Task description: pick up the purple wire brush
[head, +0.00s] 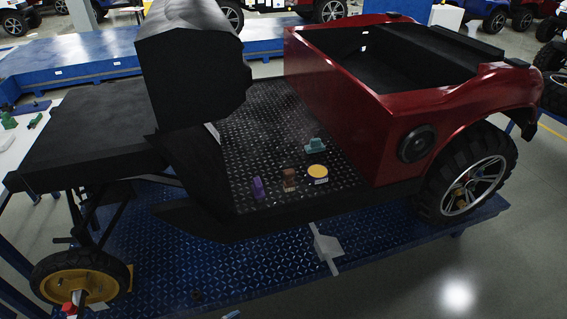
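The small purple wire brush (257,188) stands on the black diamond-plate floor (262,130) of a vehicle, close to the floor's front edge. It is small and dark here, so its bristles and handle cannot be told apart. A brown block-like item (290,180) is just to its right. Neither of my grippers shows in the head view, and nothing is touching the brush.
A yellow round item (317,172) and a teal item (315,144) are further right on the floor. A blue platform (190,265) lies below.

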